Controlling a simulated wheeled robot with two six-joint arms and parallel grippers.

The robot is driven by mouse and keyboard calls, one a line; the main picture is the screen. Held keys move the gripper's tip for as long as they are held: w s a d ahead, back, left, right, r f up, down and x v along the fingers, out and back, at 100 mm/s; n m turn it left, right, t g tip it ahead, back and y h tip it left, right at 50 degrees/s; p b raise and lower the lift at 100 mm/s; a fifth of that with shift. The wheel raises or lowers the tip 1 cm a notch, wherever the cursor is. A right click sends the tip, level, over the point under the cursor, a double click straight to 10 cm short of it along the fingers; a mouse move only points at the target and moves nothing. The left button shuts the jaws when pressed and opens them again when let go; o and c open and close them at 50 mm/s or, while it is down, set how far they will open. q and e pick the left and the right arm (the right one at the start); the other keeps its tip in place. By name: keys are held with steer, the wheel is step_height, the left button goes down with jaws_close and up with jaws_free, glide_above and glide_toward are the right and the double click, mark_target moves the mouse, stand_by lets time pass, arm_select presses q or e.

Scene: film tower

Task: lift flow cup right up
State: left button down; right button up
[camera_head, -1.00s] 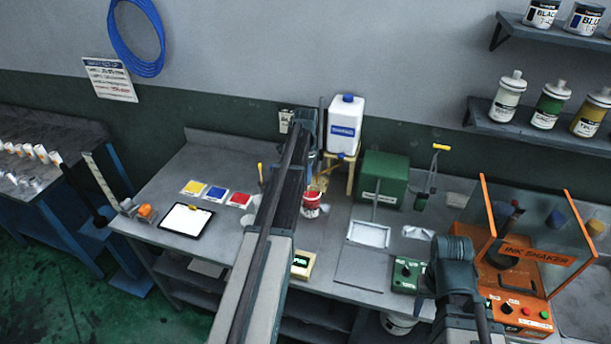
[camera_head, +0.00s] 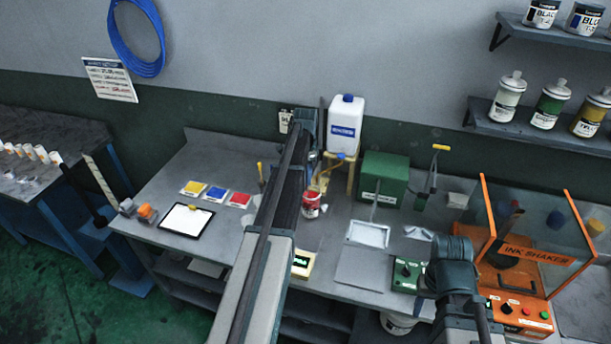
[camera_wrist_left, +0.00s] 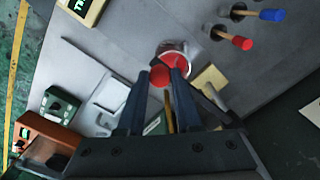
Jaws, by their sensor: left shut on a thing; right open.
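My left gripper shows in the left wrist view (camera_wrist_left: 162,76), shut on a small red thing directly over the open red can (camera_wrist_left: 173,52). In the head view my left arm hides its fingers, and the red can (camera_head: 311,206) stands just right of the arm. A dark upright tool with a yellow cross handle (camera_head: 441,147) stands at the back right, beside the green box. I cannot tell for sure whether it is the flow cup. My right gripper (camera_head: 455,246) is open in front of it, its fingertips mostly hidden by the arm.
The green box (camera_head: 384,171) and white jug (camera_head: 345,125) stand at the back. A white tray (camera_head: 368,234) and green control box (camera_head: 407,273) lie ahead of them. The orange ink shaker (camera_head: 527,255) stands at the right. A clipboard (camera_head: 187,220) lies at the left.

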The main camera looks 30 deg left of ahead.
arm_select(q)
step_height(320, 180, up, 12)
steer(key=p, duration=1.2)
steer(key=shift+r, duration=0.1)
steer(key=c, duration=0.6)
jaws_free()
